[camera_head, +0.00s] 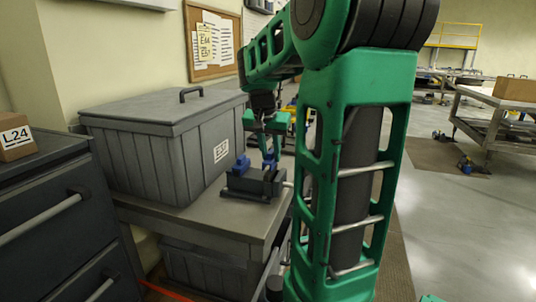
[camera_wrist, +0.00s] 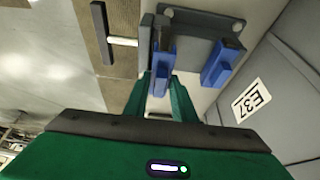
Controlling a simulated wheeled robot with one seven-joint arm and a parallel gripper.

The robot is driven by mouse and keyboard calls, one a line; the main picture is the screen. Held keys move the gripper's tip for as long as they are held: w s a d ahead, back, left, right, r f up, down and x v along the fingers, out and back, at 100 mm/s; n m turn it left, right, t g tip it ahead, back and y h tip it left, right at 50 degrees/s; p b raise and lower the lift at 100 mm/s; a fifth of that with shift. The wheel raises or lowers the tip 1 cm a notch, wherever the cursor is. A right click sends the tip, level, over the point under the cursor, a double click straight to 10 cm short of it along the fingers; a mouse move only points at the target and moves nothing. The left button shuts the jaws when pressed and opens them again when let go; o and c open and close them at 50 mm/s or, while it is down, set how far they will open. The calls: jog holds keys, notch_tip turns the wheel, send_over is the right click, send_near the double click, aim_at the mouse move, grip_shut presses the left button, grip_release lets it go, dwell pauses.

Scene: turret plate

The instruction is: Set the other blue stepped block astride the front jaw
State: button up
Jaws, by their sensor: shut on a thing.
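A dark grey vise (camera_head: 250,183) stands on the bench top; its body (camera_wrist: 193,22) also shows in the wrist view. One blue stepped block (camera_head: 241,164) sits on the jaw nearer the grey bin, and it shows at right in the wrist view (camera_wrist: 220,64). My gripper (camera_head: 269,145) points down over the other jaw, the one on the handle side. It is shut on the other blue stepped block (camera_wrist: 161,70), which shows below the fingers in the head view (camera_head: 268,159). This block lines up closely with the front jaw (camera_wrist: 146,42); whether it touches is unclear.
A lidded grey bin (camera_head: 160,145) stands on the bench (camera_head: 215,215) left of the vise, close to it. The vise's black handle bar (camera_wrist: 102,32) sticks out past the bench edge. A dark drawer cabinet (camera_head: 60,215) is at left. Open floor lies at right.

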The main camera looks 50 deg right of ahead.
jog(key=shift+s+a+f, duration=0.15)
jog(key=shift+a+f, duration=0.05)
jog(key=shift+f, duration=0.55)
dwell(0.3)
jog(key=shift+f, duration=0.7)
dwell(1.3)
jog(key=o, duration=1.1)
jog(key=v, duration=1)
jog(key=shift+a+r, duration=0.2)
jog(key=shift+r, duration=0.15)
